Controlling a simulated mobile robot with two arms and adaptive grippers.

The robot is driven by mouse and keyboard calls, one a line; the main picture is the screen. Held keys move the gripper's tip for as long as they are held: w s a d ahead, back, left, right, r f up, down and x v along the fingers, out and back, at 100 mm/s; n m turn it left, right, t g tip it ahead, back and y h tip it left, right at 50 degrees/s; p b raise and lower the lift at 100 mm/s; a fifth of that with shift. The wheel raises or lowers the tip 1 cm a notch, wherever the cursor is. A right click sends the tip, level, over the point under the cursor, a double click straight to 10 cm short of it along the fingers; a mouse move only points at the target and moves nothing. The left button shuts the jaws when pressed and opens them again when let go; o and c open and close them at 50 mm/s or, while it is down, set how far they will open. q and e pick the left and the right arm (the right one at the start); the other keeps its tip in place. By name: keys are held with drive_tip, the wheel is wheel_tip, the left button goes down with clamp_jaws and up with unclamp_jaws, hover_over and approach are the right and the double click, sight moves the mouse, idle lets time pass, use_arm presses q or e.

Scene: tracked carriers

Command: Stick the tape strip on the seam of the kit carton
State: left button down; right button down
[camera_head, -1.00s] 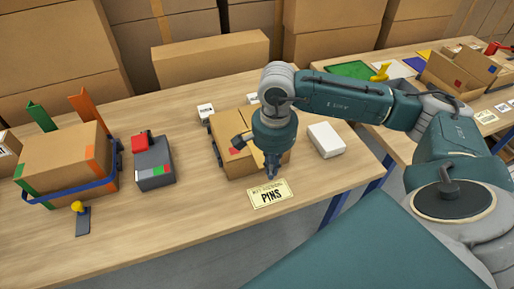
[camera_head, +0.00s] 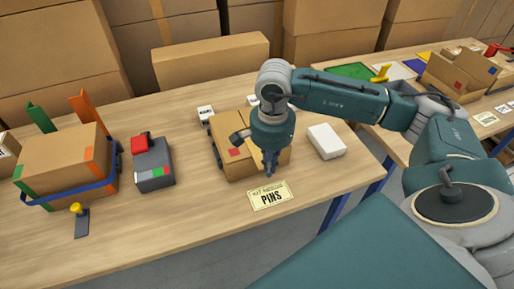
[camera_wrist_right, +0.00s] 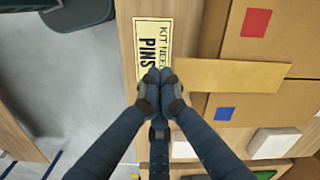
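The kit carton (camera_head: 223,127) is a brown box near the table's front edge. The right wrist view shows its top (camera_wrist_right: 262,110), with a red square on one flap and a blue square on the other. A tan tape strip (camera_wrist_right: 235,75) lies along the line between the flaps, its near end at my fingertips. I cannot tell whether the strip touches the carton. My right gripper (camera_head: 270,168) points down at the carton's front edge, and its fingertips (camera_wrist_right: 160,76) are together on the strip's end. The arm hides part of the carton. My left gripper is out of view.
A "PINS" card (camera_head: 270,194) lies in front of the carton. A white box (camera_head: 326,140) stands to its right. A grey device with a red top (camera_head: 153,165) and a blue-strapped carton (camera_head: 65,160) stand left.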

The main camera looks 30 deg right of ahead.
sight(260, 154)
drive_tip(key=shift+w+d+b, duration=0.35)
drive_tip(key=shift+w+b, duration=0.05)
drive_tip(key=shift+w, duration=0.95)
drive_tip(key=shift+w+d+b, duration=0.3)
drive_tip(key=shift+w+b, duration=0.05)
drive_tip(key=shift+w, duration=0.95)
drive_tip(key=shift+w+d+b, duration=0.35)
drive_tip(key=shift+w+b, duration=0.05)
drive_tip(key=shift+w, duration=0.95)
drive_tip(key=shift+s, duration=0.15)
drive_tip(key=shift+s+a, duration=0.15)
drive_tip(key=shift+s, duration=0.15)
drive_tip(key=shift+r+p, duration=2)
drive_tip(key=shift+r, duration=1.55)
